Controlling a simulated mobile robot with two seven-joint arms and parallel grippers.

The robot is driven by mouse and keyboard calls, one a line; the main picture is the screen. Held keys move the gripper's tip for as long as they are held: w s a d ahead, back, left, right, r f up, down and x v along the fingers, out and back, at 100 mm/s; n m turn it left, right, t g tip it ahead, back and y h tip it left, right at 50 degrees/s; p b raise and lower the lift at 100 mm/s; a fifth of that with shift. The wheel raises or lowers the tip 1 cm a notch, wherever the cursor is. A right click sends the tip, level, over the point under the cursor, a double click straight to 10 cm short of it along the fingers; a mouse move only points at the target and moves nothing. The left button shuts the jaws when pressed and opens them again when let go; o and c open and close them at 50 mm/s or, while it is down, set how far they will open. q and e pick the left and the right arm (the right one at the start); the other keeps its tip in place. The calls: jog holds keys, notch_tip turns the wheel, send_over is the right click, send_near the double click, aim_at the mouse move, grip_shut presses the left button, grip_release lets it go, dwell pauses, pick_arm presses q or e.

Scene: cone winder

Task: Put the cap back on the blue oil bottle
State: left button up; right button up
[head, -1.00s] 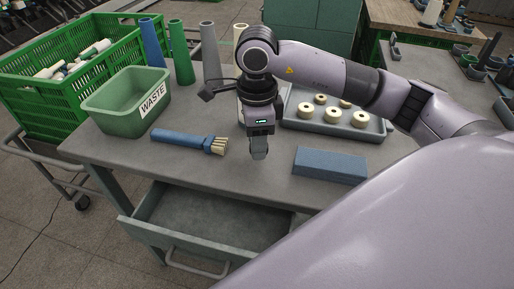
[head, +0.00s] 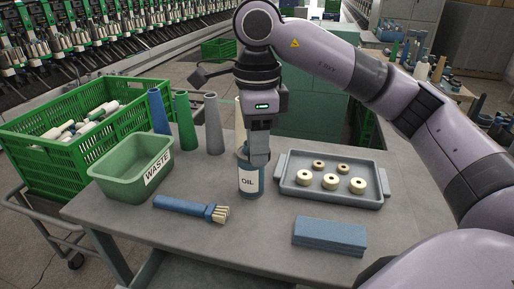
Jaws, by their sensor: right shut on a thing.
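The blue oil bottle (head: 249,183), with a white OIL label, stands upright on the table between the brush and the grey tray. My right gripper (head: 258,157) points down at the bottle's top, its fingers in front of the neck. It is shut on what I take to be the cap, which the fingers hide. I cannot tell whether the cap touches the neck. My left gripper is not in view.
A blue-handled brush (head: 192,208) lies left of the bottle. A grey tray (head: 333,197) with several rings is to the right, a blue block (head: 329,236) in front. Behind the green WASTE bin (head: 128,171) stand blue, green and grey tubes (head: 213,124).

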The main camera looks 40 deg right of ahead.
jog(key=shift+f, duration=0.1)
dwell(0.3)
jog(key=a+f+n, duration=0.1)
jog(key=f+n, duration=0.4)
jog(key=n, duration=0.2)
jog(key=a+f+n, duration=0.2)
jog(key=f+n, duration=0.3)
jog(key=n, duration=0.2)
jog(key=a+f+n, duration=0.1)
jog(key=f+n, duration=0.4)
jog(key=n, duration=0.3)
jog(key=shift+a, duration=0.15)
jog(key=shift+a+f+n, duration=0.1)
jog(key=shift+f+n, duration=0.25)
jog(key=shift+n, duration=0.35)
jog(key=shift+s, duration=0.1)
